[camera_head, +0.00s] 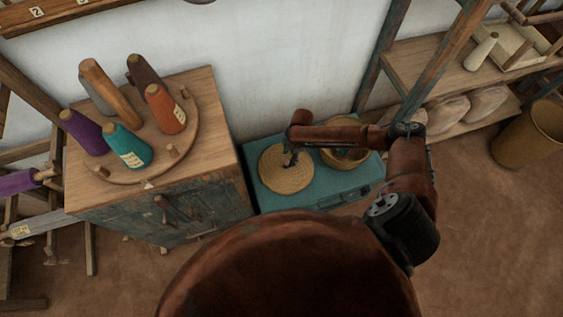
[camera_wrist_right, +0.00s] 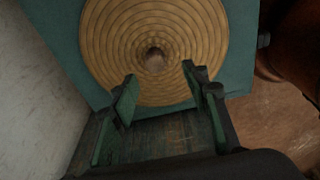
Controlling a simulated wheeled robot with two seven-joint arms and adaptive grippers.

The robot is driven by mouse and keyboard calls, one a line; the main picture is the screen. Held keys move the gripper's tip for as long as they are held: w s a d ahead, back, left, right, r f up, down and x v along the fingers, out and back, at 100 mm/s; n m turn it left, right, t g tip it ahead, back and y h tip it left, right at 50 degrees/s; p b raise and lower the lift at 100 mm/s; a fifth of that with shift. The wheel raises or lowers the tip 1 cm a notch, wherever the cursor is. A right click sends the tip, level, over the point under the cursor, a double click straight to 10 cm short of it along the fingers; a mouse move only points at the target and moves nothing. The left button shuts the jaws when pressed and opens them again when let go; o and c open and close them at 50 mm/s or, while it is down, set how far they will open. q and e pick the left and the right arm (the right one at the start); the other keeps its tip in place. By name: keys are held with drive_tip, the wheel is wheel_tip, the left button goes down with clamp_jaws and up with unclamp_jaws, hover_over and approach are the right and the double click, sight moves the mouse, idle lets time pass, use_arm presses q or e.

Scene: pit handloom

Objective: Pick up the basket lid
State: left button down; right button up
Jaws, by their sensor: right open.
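The basket lid (camera_head: 284,176) is a round, flat, coiled straw disc lying on a teal chest at the middle of the head view. In the right wrist view the lid (camera_wrist_right: 152,35) shows concentric rings and a small round knob (camera_wrist_right: 154,60) at its centre. My right gripper (camera_head: 290,160) hangs over the lid's upper part. In the right wrist view its fingers (camera_wrist_right: 168,88) are spread apart and empty, with the knob just beyond the gap between them. I cannot tell whether they touch the lid. My left gripper is not in view.
The teal chest (camera_head: 322,198) also carries a round woven basket (camera_head: 343,162), partly behind my right arm. A wooden cabinet (camera_head: 215,195) with a peg board of coloured yarn cones (camera_head: 124,146) stands to the left. A shelf rack (camera_head: 430,70) stands right; the brown floor is clear at lower right.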

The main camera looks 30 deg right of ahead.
sight(286, 162)
drive_tip(key=shift+w+d+f, duration=0.15)
drive_tip(key=shift+w+d, duration=0.05)
drive_tip(key=shift+d, duration=0.05)
drive_tip(key=shift+w+a+f+b, duration=0.1)
drive_tip(key=shift+a+f+b, duration=0.1)
drive_tip(key=shift+f, duration=0.3)
drive_tip(key=shift+w+a+f+b, duration=0.1)
drive_tip(key=shift+f+b, duration=0.1)
drive_tip(key=shift+f, duration=0.25)
drive_tip(key=shift+a+f, duration=0.15)
drive_tip(key=shift+f, duration=0.4)
drive_tip(key=f, duration=0.1)
drive_tip(key=f+b, duration=0.1)
drive_tip(key=f, duration=0.1)
drive_tip(key=shift+w+a+f+b, duration=0.1)
drive_tip(key=shift+a+f+b, duration=0.15)
drive_tip(key=shift+f+b, duration=0.1)
drive_tip(key=shift+f, duration=0.25)
drive_tip(key=shift+r, duration=0.1)
drive_tip(key=shift+c, duration=0.4)
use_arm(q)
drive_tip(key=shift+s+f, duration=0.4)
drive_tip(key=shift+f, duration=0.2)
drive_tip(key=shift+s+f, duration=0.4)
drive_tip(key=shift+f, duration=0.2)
use_arm(e)
clamp_jaws()
